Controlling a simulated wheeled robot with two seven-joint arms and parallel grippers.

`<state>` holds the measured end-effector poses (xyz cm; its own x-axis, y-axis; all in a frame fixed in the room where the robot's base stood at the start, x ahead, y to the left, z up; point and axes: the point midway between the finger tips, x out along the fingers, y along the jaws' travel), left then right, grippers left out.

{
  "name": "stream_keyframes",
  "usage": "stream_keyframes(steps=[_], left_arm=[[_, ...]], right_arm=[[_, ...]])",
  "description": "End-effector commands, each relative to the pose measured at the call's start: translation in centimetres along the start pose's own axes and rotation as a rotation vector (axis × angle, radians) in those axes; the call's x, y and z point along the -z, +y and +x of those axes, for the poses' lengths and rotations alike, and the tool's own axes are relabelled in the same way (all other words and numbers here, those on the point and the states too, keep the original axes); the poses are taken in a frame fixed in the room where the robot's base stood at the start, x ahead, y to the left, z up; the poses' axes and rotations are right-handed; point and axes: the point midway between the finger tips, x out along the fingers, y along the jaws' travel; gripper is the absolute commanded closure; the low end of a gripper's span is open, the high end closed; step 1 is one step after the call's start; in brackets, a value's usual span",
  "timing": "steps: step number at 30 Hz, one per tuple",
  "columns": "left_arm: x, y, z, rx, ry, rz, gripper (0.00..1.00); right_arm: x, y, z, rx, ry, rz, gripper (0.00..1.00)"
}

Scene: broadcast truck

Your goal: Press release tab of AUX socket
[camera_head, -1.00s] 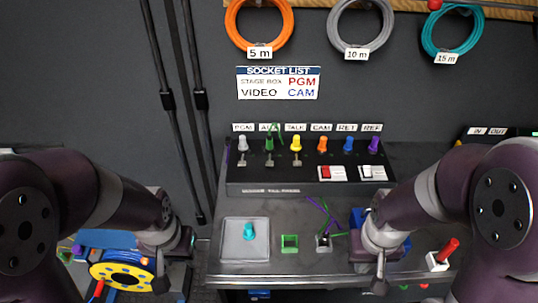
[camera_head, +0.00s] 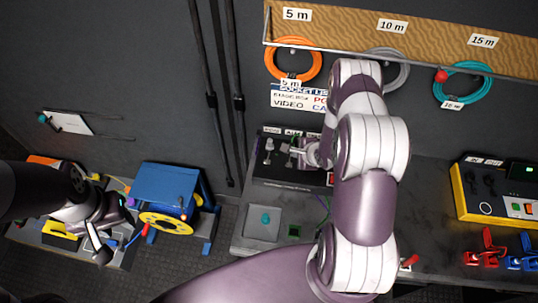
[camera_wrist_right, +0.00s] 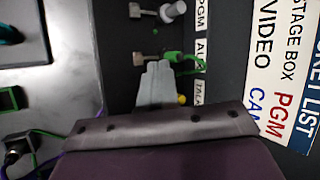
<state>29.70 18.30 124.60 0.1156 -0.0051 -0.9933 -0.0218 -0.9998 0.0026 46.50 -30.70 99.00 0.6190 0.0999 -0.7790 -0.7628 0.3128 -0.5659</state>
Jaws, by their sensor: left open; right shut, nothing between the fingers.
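The AUX socket shows in the right wrist view with a green plug and cable (camera_wrist_right: 183,60) beside its partly covered AUX label. Its metal release tab (camera_wrist_right: 140,58) lies to the left of the plug. My right gripper (camera_wrist_right: 157,68) is shut and empty, its grey fingertips very close to the tab; contact cannot be told. In the head view the right gripper (camera_head: 298,150) is at the socket panel (camera_head: 262,172), and my arm hides much of the panel. My left gripper (camera_head: 97,243) is open and empty at the lower left, away from the panel.
The PGM plug (camera_wrist_right: 173,11) and tab (camera_wrist_right: 137,11) sit close to AUX. A yellow part (camera_wrist_right: 182,98) shows beside the fingers. A blue reel stand (camera_head: 165,183) is near my left gripper. A grey plate with a teal knob (camera_head: 262,235) is on the desk.

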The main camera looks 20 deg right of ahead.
Motion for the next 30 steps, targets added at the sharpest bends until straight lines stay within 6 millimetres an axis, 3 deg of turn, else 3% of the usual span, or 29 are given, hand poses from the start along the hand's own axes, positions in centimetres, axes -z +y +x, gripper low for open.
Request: stream_keyframes(steps=[3, 8, 20, 30], left_arm=[[0.0, 0.0, 0.1, 0.0, 0.0, 0.0, 0.57], [0.0, 0.0, 0.0, 0.0, 0.001, 0.0, 0.57], [0.0, 0.0, 0.3, 0.0, 0.001, 0.0, 0.57], [-0.4, 0.0, 3.6, 0.0, 0.001, 0.0, 0.57]], right_arm=[[-1.0, -2.0, 0.1, 0.076, -0.059, 0.183, 1.0], [-1.3, -2.5, 0.0, 0.095, -0.081, 0.32, 1.0], [-1.2, -2.4, 0.2, 0.093, -0.08, 0.33, 1.0], [-0.2, -0.3, 3.1, 0.093, -0.079, 0.329, 1.0]])
